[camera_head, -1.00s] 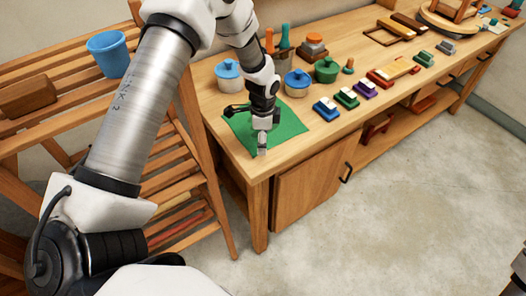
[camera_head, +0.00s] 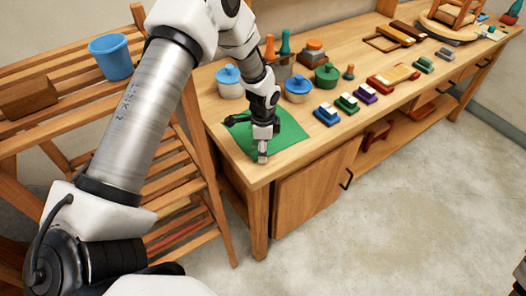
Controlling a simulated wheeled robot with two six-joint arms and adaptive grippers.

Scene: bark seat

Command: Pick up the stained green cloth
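The green cloth (camera_head: 290,130) lies flat on the near left end of the wooden workbench. Its middle is hidden by my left arm, and I cannot make out stains on it. My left gripper (camera_head: 262,157) points down over the cloth's near edge, with its tip at or just above the cloth. Whether it touches the cloth, and whether its fingers are open or shut, I cannot tell. My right gripper is not in view.
Blue-lidded pots (camera_head: 298,90) and a green pot (camera_head: 327,76) stand behind the cloth. Several coloured blocks (camera_head: 327,115) line the front edge of the workbench (camera_head: 300,155). A slatted wooden rack with a blue bucket (camera_head: 111,57) stands at left.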

